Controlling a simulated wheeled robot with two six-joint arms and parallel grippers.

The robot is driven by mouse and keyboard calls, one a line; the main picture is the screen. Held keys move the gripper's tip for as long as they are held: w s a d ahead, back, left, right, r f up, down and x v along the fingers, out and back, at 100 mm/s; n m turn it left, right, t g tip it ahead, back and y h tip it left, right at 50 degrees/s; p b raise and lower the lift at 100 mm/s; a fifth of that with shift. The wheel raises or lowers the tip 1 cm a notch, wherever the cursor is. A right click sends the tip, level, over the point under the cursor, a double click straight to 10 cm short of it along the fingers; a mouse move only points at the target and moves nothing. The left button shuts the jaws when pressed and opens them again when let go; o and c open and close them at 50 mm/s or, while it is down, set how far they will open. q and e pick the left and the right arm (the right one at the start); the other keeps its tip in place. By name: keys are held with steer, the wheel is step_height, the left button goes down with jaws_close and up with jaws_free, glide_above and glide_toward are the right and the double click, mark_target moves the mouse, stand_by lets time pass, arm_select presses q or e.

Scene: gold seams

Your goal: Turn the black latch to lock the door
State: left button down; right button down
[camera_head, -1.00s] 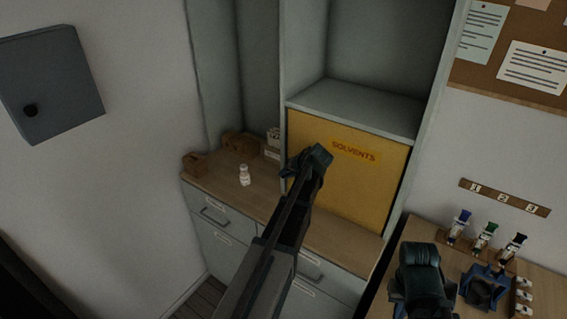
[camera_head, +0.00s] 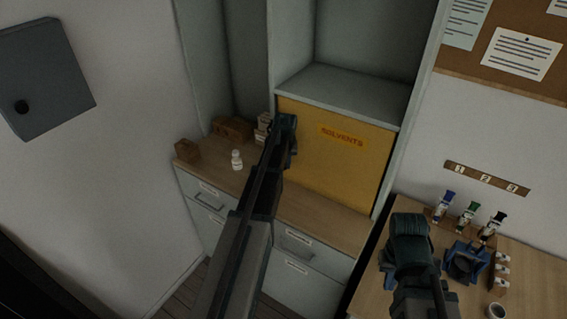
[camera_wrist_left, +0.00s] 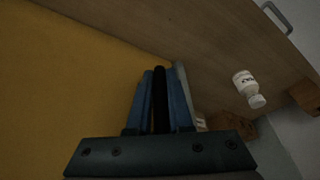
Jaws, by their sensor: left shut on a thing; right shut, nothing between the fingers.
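The yellow door (camera_head: 345,165) lettered SOLVENTS sits flat in the lower part of a grey cabinet and looks closed. My left gripper (camera_head: 284,124) is at the door's left edge, near its top corner, and hides that edge in the head view. In the left wrist view its blue fingers (camera_wrist_left: 160,100) are shut on a narrow black piece, the black latch (camera_wrist_left: 160,90), in front of the yellow door (camera_wrist_left: 70,85). How far the latch is turned cannot be told. My right gripper (camera_head: 409,228) is shut and empty, over the right-hand table.
A wooden counter (camera_head: 320,215) runs below the door, with a white bottle (camera_head: 237,160) and brown boxes (camera_head: 187,150). The right-hand table holds several small bottles (camera_head: 467,215) and a blue holder (camera_head: 465,262). A grey wall box (camera_head: 45,75) hangs at left.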

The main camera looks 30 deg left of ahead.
stand_by(0.4)
arm_select(q)
steer(key=c, duration=0.8)
jaws_free()
steer(key=shift+c, duration=0.2)
steer(key=shift+r, duration=0.1)
steer(key=p+v, duration=1.3)
steer(key=shift+r, duration=0.3)
steer(key=shift+s, duration=0.15)
